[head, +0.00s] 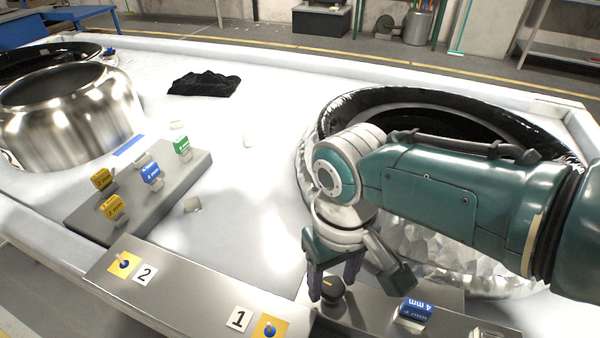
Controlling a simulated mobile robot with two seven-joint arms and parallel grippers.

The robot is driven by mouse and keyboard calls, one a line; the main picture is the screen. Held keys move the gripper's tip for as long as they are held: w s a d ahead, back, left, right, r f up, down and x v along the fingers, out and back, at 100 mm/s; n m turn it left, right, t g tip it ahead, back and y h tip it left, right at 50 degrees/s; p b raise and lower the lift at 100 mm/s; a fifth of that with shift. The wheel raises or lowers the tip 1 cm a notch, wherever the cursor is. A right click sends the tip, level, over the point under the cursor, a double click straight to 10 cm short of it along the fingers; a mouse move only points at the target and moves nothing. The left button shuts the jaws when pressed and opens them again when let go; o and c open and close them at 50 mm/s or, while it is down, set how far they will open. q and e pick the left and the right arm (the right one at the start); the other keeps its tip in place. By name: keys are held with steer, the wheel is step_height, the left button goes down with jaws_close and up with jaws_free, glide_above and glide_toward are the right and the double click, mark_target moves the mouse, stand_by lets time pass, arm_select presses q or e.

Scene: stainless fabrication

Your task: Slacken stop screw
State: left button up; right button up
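A dark round knob (331,287) with a small orange mark on top stands on a grey metal block at the bottom centre; it may be the stop screw, but no label confirms this. My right gripper (334,279) points down at this knob. Its two dark fingers are apart, one on each side of the knob in the picture. I cannot tell whether they touch it. My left gripper is out of view.
A blue 4 mm block (415,309) sits right of the knob. A metal bar (190,298) carries labels 1 and 2. Another block (185,180) holds yellow, blue and green tagged pieces. A shiny steel ring (70,118) stands at left; a black-rimmed ring (350,103) is behind my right arm.

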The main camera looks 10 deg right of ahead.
mark_target(332, 285)
steer(key=shift+o, duration=1)
step_height(332, 285, up, 10)
steer(key=p, duration=0.5)
steer(key=shift+p, duration=0.35)
steer(key=shift+f, duration=0.1)
